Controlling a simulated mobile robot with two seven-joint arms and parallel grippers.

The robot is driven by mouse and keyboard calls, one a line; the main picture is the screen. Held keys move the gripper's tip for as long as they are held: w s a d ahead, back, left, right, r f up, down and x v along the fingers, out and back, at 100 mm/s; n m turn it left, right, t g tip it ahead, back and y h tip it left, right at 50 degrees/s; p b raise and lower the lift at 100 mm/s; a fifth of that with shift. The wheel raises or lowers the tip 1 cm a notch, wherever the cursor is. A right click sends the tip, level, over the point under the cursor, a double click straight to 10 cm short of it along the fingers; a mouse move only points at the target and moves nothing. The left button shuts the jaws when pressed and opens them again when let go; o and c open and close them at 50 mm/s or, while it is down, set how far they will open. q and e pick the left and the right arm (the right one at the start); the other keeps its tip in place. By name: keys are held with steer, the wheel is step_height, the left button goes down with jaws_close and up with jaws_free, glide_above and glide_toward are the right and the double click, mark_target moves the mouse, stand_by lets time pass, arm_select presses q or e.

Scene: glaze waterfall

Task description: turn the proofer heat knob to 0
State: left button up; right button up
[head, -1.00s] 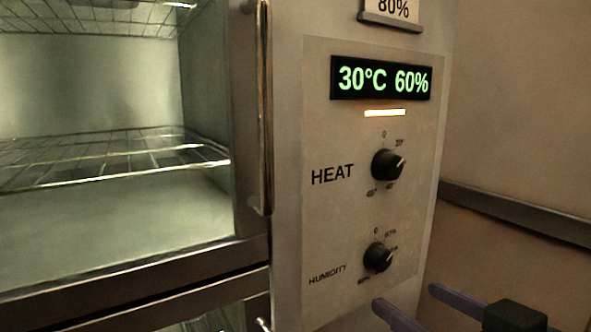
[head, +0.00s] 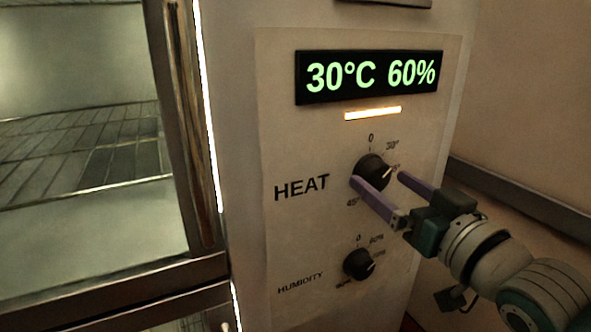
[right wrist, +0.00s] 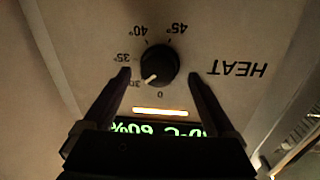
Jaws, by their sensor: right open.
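The black heat knob (head: 373,172) is on the proofer's control panel, right of the word HEAT. Its pale pointer aims to the upper right in the head view, near the 30° mark. The right wrist view shows the same knob (right wrist: 159,65) upside down, with its pointer near 30. My right gripper (head: 378,180) is open, one finger on each side of the knob, without a visible grip on it. In the right wrist view its fingertips (right wrist: 159,74) flank the knob with gaps. The display (head: 369,76) reads 30°C 60%. My left gripper is not in view.
The humidity knob (head: 358,264) sits just below the heat knob. A lit amber bar (head: 373,113) is under the display. At the left are the proofer's vertical door handle (head: 186,120) and wire racks (head: 85,160). A dark rail (head: 520,193) runs along the right wall.

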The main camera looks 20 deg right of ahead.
steer(key=shift+w, duration=0.8)
steer(key=shift+d, duration=0.1)
steer(key=shift+c, duration=0.3)
steer(key=c, duration=1.3)
